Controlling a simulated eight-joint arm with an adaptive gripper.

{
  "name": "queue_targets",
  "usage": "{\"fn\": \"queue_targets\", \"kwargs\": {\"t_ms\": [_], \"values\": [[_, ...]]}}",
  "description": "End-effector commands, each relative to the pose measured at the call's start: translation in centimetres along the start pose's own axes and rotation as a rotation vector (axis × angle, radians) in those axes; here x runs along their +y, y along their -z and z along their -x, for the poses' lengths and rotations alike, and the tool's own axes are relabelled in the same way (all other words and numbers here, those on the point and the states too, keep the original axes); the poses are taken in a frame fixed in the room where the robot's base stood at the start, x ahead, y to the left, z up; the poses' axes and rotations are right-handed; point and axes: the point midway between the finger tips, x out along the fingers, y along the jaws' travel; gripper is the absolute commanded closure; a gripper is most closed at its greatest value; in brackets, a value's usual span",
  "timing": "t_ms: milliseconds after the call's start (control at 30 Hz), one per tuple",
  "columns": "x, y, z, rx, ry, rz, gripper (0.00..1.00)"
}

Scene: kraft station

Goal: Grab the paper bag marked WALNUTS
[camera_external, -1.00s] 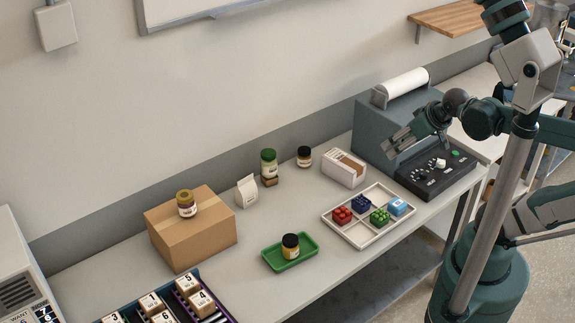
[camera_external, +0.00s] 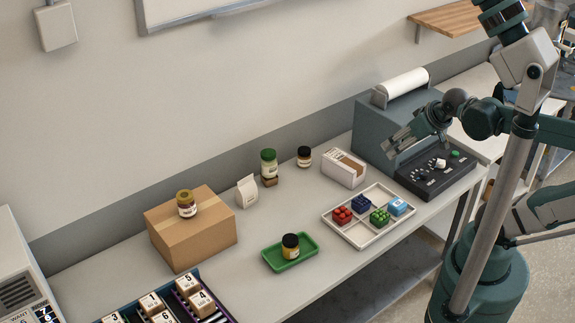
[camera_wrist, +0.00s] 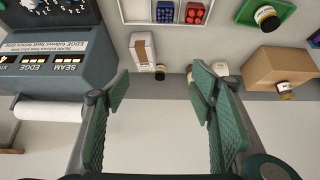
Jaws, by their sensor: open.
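A small white paper bag (camera_external: 246,191) stands upright on the bench, just right of the cardboard box; its marking is too small to read. In the wrist view, the bag (camera_wrist: 221,68) shows partly behind my right-hand finger. My gripper (camera_external: 392,148) is at the right, in front of the grey machine and well apart from the bag. In the wrist view, my gripper (camera_wrist: 160,92) has its two green-padded fingers spread wide with nothing between them.
A cardboard box (camera_external: 190,234) with a jar (camera_external: 186,204) on top is left of the bag. A green-lidded jar (camera_external: 269,164) stands close right of it. A green tray (camera_external: 272,262), a white divided tray (camera_external: 345,232) and a white carton (camera_external: 343,168) are nearby.

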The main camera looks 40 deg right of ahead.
Motion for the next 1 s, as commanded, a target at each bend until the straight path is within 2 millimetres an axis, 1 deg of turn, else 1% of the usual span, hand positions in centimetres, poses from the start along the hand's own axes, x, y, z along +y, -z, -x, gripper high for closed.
{"fn": "queue_targets", "kwargs": {"t_ms": [33,67,400,567,767,1000], "values": [[0.0,0.0,0.0,0.0,0.0,0.0,0.49],[0.0,0.0,0.0,0.0,0.0,0.0,0.52],[0.0,0.0,0.0,0.0,0.0,-0.001,0.52],[-0.2,0.5,-0.1,-0.006,0.003,-0.014,0.52],[-0.8,2.2,-0.4,-0.027,0.009,-0.065,0.52],[-1.9,5.2,-1.4,-0.07,0.017,-0.166,0.52]]}}
